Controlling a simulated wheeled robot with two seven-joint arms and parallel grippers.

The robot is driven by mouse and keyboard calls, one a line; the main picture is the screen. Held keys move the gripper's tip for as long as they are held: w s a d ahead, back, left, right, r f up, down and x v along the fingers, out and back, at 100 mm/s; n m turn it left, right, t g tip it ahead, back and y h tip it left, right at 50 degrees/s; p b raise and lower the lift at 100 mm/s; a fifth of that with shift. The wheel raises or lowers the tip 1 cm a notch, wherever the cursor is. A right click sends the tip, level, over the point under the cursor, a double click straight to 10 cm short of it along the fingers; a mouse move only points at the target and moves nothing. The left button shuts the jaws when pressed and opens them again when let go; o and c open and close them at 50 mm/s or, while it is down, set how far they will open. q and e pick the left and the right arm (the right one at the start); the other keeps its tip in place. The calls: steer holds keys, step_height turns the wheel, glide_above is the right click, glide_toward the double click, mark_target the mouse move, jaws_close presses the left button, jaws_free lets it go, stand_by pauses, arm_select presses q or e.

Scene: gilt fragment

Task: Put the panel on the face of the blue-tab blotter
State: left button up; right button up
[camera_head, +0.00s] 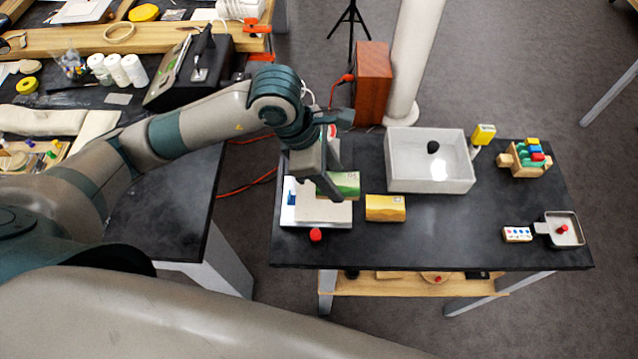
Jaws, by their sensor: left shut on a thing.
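My left gripper (328,184) reaches in from the left over the near-left part of the dark table and is shut on a small green painted panel (349,182). The panel is at the far side of the blotter; I cannot tell whether it touches it. The blotter (322,212) is a pale pad on a white board, with a blue tab (291,199) at its left. The gripper hides part of the panel and blotter. My right gripper is not in view.
A yellow painted block (385,208) lies just right of the blotter. A red knob (316,235) is in front of it. A white basin (430,162) with a dark lump stands behind. A wooden rack (525,160) and a grey pan (564,230) are at right. The front middle is clear.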

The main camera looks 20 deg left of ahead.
arm_select(q)
steer(key=a+f, duration=0.1)
steer(key=a, duration=0.2)
steer(key=shift+s+f+p, duration=0.35)
steer(key=shift+s+p, duration=0.05)
steer(key=shift+d, duration=0.1)
steer(key=shift+f, duration=0.1)
steer(key=shift+f+p, duration=0.35)
step_height(320, 180, down, 3)
steer(key=shift+r+p, duration=0.15)
steer(key=shift+p, duration=0.5)
steer(key=shift+f, duration=0.2)
